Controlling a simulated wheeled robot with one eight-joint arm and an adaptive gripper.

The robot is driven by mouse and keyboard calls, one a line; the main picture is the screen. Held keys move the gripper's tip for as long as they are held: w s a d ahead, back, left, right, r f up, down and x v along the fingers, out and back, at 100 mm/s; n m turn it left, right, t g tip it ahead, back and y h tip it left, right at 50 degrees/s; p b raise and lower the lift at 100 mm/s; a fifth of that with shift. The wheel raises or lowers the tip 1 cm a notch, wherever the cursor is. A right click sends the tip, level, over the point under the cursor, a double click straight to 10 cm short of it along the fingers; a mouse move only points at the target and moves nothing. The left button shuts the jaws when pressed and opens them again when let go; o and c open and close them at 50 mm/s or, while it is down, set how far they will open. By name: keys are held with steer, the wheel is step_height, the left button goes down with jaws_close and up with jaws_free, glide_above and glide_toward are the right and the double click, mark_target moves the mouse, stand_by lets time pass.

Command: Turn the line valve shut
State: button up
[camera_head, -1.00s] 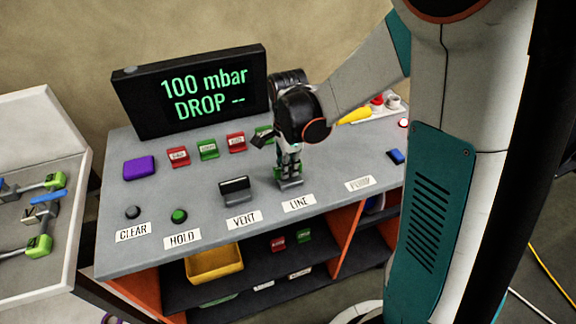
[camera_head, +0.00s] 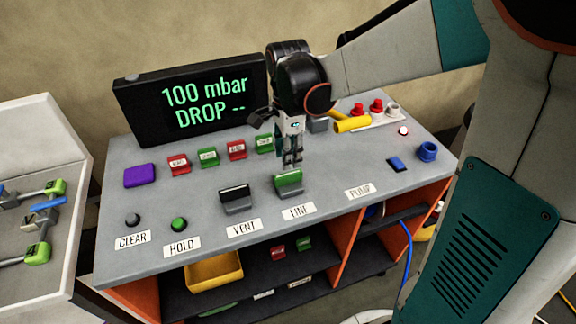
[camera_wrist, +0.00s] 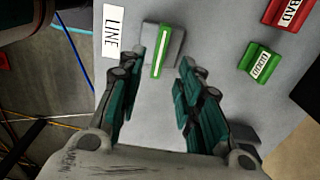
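The line valve (camera_head: 288,183) is a grey block with a green handle, just behind the LINE label (camera_head: 297,211). My gripper (camera_head: 291,163) points down just behind the valve, above the panel. In the wrist view my gripper (camera_wrist: 158,85) is open, its teal fingers wide apart with nothing between them.
The vent valve (camera_head: 235,199) stands close on the left. Red and green tagged blocks (camera_head: 208,157) stand in a row behind. The display (camera_head: 195,93) reads 100 mbar, DROP --. A yellow-handled item (camera_head: 352,124) lies at the back right.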

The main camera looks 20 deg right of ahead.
steer(key=shift+r, duration=1.95)
steer(key=s+r+n+t, duration=0.4)
steer(key=s+n+t, duration=0.3)
steer(key=s+n, duration=0.8)
steer(key=shift+r+n, duration=0.15)
steer(key=shift+n, duration=1.45)
steer(key=shift+s, duration=0.1)
